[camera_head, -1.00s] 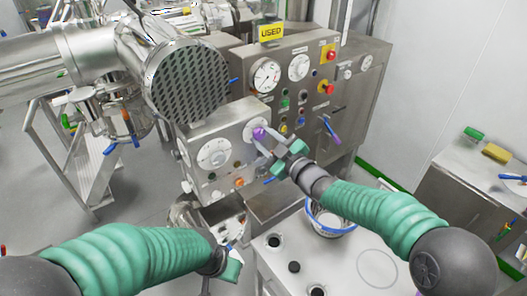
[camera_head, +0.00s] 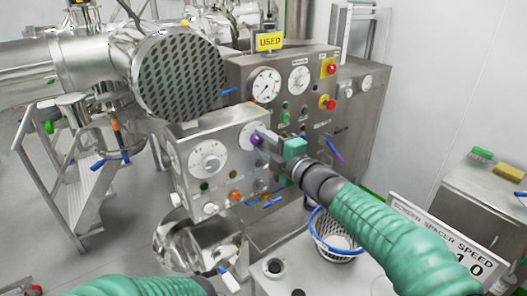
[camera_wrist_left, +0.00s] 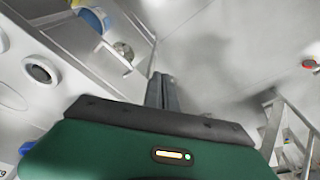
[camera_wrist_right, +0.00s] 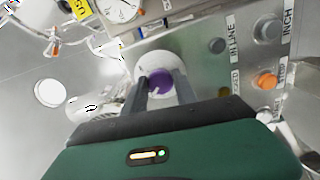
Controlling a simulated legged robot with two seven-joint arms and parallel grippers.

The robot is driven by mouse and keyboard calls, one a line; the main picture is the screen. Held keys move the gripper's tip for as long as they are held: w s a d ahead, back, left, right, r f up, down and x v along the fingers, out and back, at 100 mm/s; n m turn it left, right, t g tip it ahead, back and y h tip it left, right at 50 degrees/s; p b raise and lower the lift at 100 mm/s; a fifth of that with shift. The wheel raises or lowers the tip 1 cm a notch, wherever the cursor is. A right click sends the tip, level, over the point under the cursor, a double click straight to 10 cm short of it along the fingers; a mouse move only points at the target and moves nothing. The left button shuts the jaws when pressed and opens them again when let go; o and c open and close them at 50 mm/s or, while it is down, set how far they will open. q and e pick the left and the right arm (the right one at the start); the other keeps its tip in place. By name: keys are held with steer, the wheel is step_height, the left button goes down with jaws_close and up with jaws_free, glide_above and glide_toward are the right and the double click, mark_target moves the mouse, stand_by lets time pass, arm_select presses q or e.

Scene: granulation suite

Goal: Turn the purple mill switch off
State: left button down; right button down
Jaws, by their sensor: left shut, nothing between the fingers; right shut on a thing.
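The purple mill switch (camera_head: 257,139) is a round knob on a white dial on the front of a small steel control box (camera_head: 222,145). In the right wrist view the purple knob (camera_wrist_right: 160,82) sits between my fingers, with a pale mark on its face. My right gripper (camera_head: 262,138) is shut on this knob; it also shows in the right wrist view (camera_wrist_right: 161,90). My left gripper (camera_wrist_left: 162,85) is shut and empty, low over the floor side in the left wrist view. In the head view only my left sleeve shows, at the bottom edge.
A second dial (camera_head: 208,160) is left of the purple one, with an orange button (camera_head: 235,195) below. A larger panel with gauges (camera_head: 266,84) stands behind. A blue-rimmed basket (camera_head: 335,235) and a speed sign (camera_head: 447,245) are at the right. A steel bowl (camera_head: 195,240) is below.

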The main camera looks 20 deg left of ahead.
steer(key=shift+s+a+f+n+b, duration=0.1)
steer(key=shift+a+f+n+b, duration=0.15)
steer(key=shift+n+b, duration=0.35)
steer(key=shift+f, duration=0.2)
steer(key=c, duration=1.2)
jaws_free()
steer(key=shift+s, duration=0.1)
steer(key=shift+o, duration=1.2)
steer(key=shift+d+r, duration=0.1)
steer(key=shift+r, duration=0.05)
steer(key=shift+s+r, duration=0.1)
steer(key=shift+r, duration=0.05)
steer(key=shift+d, duration=0.1)
steer(key=b+v, duration=0.2)
steer(key=v, duration=1.4)
steer(key=shift+s+d, duration=0.2)
steer(key=shift+d, duration=0.05)
